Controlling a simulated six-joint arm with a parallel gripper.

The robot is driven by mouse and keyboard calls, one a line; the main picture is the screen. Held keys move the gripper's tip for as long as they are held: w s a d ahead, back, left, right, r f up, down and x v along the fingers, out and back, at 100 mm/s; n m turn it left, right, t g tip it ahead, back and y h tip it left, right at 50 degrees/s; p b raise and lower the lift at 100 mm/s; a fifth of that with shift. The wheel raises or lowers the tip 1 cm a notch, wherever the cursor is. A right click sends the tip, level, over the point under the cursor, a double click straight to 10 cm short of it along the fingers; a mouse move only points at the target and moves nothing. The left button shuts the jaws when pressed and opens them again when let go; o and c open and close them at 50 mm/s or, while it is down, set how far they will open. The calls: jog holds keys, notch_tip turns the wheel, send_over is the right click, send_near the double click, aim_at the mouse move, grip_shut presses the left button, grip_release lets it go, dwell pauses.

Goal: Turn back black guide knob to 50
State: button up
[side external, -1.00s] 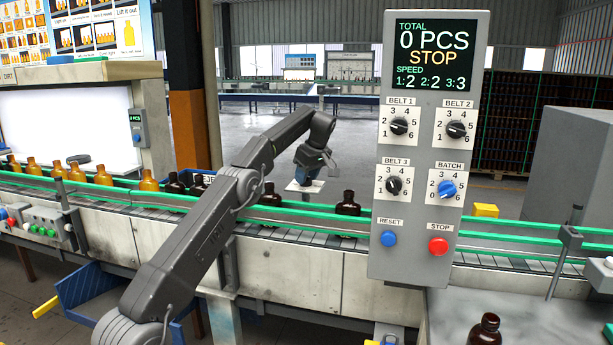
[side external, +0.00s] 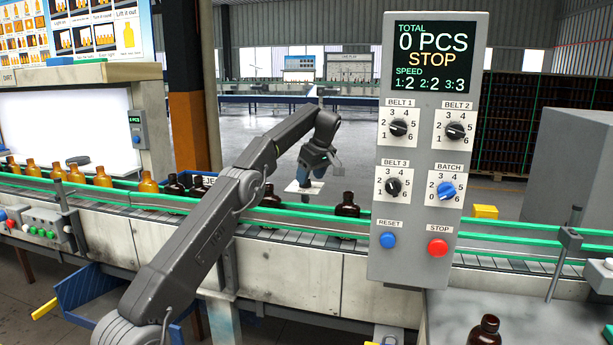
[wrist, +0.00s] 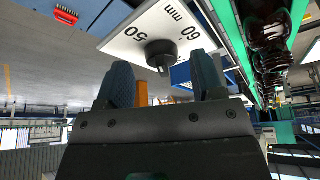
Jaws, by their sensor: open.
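The black guide knob (wrist: 161,54) sits on a white plate (wrist: 125,38) marked 50 and 60 mm in the wrist view. The 50 is to the left of the knob and the 60 to its right. I cannot tell which mark the knob points to. My gripper (wrist: 162,70) is open, with its two blue-padded fingers on either side of the knob in the picture and the knob apart from both.
Dark bottles (side external: 347,205) stand on the conveyor between green rails (side external: 420,228), close to the plate. A grey control panel (side external: 425,265) with dials stands to the right and shows STOP. A blue bin (side external: 85,290) is below at the left.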

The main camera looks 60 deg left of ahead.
jog(key=w+d, duration=0.1)
jog(key=d, duration=0.6)
jog(key=w+d, duration=0.1)
jog(key=d, duration=0.2)
jog(key=shift+w+d, duration=0.15)
jog(key=shift+w, duration=0.2)
jog(key=shift+c, duration=0.2)
